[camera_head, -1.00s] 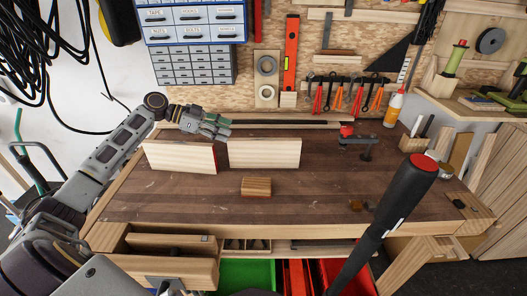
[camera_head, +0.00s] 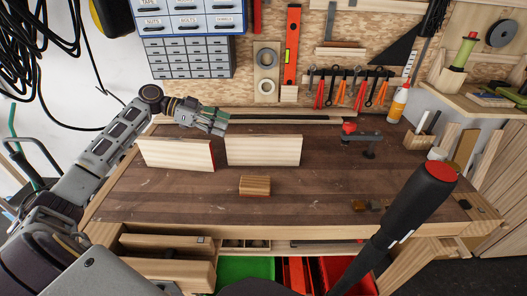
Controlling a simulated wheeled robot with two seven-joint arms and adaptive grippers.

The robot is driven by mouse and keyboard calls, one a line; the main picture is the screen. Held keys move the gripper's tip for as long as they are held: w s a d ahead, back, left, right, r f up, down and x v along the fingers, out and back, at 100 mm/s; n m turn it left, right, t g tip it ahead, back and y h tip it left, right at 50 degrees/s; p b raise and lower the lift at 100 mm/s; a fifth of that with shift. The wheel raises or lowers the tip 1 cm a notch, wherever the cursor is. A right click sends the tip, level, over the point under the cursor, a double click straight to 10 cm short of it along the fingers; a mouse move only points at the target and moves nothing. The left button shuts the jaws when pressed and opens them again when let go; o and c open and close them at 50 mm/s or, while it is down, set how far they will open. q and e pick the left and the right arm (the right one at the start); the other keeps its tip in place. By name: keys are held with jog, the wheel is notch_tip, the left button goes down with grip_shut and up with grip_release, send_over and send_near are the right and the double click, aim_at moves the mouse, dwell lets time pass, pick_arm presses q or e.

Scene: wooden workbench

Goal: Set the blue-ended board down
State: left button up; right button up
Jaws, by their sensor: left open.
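Two pale boards stand on edge on the workbench: a left board (camera_head: 176,153) with a red right end, and a right board (camera_head: 263,150). No blue end shows on either, so I cannot tell from colour which is the blue-ended one. A narrow gap separates them. My left gripper (camera_head: 217,122) is open, just behind and above the gap between the boards. It does not visibly hold either one; the boards' rear sides are hidden. My right gripper is out of view.
A small wooden block (camera_head: 255,185) with a red lower edge lies in front of the boards. A red-topped clamp (camera_head: 362,139) is at the back right. The bench top (camera_head: 330,190) is clear between them. An open drawer (camera_head: 165,270) juts out at the front left.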

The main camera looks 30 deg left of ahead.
pick_arm(q)
send_near(258, 136)
jog(key=shift+x, duration=1.35)
jog(key=shift+p+x, duration=0.3)
jog(key=shift+x, duration=0.7)
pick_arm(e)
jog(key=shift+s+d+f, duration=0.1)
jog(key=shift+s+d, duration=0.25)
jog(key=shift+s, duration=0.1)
pick_arm(q)
jog(key=shift+s+d, duration=0.1)
jog(key=shift+d, duration=0.05)
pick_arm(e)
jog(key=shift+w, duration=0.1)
pick_arm(q)
jog(key=shift+w+d+f, duration=0.15)
jog(key=shift+w+d, duration=0.05)
jog(key=shift+d, duration=0.15)
jog(key=shift+w+d+f, duration=0.3)
jog(key=shift+d, duration=0.2)
jog(key=shift+p+x, duration=0.3)
jog(key=shift+x, duration=1)
jog(key=shift+w+f, duration=0.1)
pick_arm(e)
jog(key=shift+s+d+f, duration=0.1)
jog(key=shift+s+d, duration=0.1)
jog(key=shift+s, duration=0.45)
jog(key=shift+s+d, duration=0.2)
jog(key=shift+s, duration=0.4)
